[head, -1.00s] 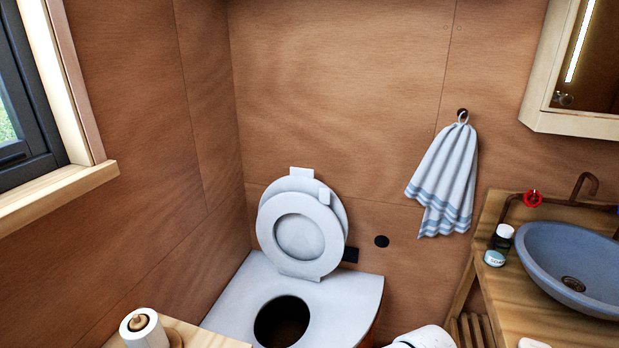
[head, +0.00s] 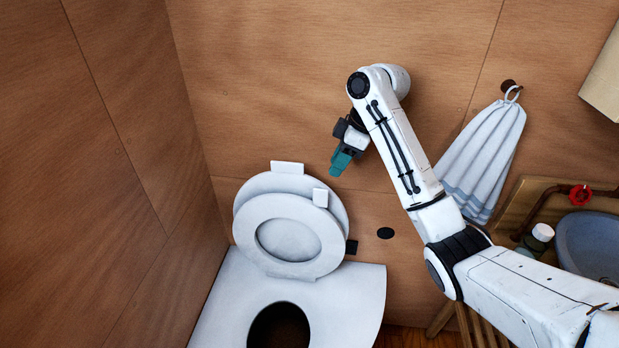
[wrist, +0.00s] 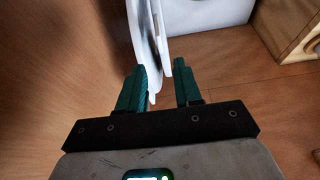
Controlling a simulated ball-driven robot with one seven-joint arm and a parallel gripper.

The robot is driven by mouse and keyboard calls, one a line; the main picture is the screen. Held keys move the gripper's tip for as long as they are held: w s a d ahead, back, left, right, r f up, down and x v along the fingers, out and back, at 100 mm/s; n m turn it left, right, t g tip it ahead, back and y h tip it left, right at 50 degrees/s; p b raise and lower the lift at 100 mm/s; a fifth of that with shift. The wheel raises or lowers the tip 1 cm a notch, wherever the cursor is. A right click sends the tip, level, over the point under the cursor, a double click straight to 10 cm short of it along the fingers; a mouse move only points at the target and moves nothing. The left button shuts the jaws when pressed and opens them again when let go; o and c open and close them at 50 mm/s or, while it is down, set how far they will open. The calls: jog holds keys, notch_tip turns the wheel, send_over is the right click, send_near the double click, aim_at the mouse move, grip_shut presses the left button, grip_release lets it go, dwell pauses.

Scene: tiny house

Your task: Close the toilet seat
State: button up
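The toilet's white ring seat (head: 252,238) stands raised, leaning back with the larger white lid (head: 243,195) behind it. The white toilet base (head: 345,295) with its dark round opening lies below. My gripper (head: 338,165), with teal fingers, is above and to the right of the raised seat, near the back wall. In the wrist view my gripper (wrist: 159,66) is open, its two fingers apart. There the lid (wrist: 139,35) and seat (wrist: 163,35) appear nearly edge-on, with their near edge in the gap between the fingers. Whether a finger touches them I cannot tell.
A striped towel (head: 485,150) hangs on the back wall to the right of my arm. A blue basin (head: 590,240), a red valve handle (head: 580,195) and a small bottle (head: 538,238) are at the right. The wooden wall is close behind the lid.

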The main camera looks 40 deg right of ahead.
aim_at(321, 190)
jog(key=p+x, duration=0.1)
jog(key=x, duration=0.9)
jog(key=shift+f, duration=0.35)
jog(key=shift+a, duration=0.1)
jog(key=shift+c, duration=0.3)
grip_shut()
